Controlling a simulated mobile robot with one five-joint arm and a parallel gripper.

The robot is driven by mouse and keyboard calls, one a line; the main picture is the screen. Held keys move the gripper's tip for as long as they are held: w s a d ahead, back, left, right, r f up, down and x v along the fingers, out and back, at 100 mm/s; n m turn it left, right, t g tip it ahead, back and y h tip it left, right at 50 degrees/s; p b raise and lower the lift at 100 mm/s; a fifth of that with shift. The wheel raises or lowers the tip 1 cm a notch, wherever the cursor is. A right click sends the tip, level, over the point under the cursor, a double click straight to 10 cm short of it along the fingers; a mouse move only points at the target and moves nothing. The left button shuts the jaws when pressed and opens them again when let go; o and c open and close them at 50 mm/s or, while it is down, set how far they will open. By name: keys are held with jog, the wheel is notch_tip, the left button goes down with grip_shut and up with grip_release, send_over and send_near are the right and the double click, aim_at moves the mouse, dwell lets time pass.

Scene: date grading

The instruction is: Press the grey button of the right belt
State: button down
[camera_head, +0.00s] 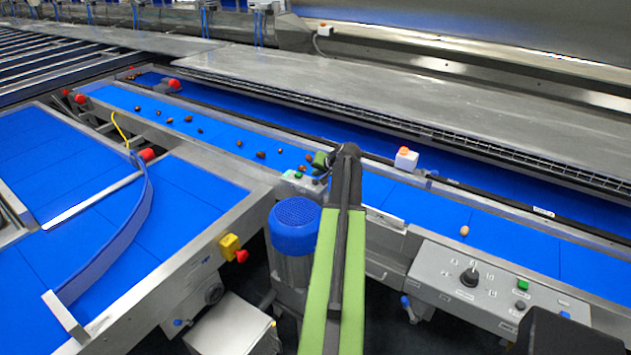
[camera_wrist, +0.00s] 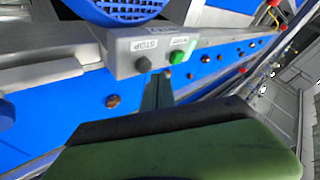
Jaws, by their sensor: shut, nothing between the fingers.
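A small grey button box (camera_head: 300,179) sits on the near rail of the long blue belt with dates (camera_head: 215,130). In the wrist view the box (camera_wrist: 125,58) is close up, with a grey button (camera_wrist: 144,65) labelled STOP and a green button (camera_wrist: 177,57) beside it. My gripper (camera_head: 321,160) is shut and empty, just above and beside the box. In the wrist view its dark fingers (camera_wrist: 157,92) point at the box, close to the two buttons; contact cannot be told. In the head view my gripper and arm partly cover the box's right end.
A larger control panel (camera_head: 450,265) with a knob and a green button stands at the lower right. A blue-topped motor (camera_head: 295,225) stands just below the box. A white box with an orange top (camera_head: 405,158) stands on the belt's far rail.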

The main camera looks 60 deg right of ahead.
aim_at(317, 182)
jog(key=shift+f, duration=0.15)
jog(key=shift+f+b, duration=0.3)
jog(key=shift+b, duration=0.15)
jog(key=shift+f+b, duration=0.4)
dwell(0.7)
dwell(0.3)
jog(key=shift+r+p, duration=0.85)
notch_tip(317, 182, up, 5)
jog(key=p, duration=0.5)
jog(key=shift+r, duration=0.15)
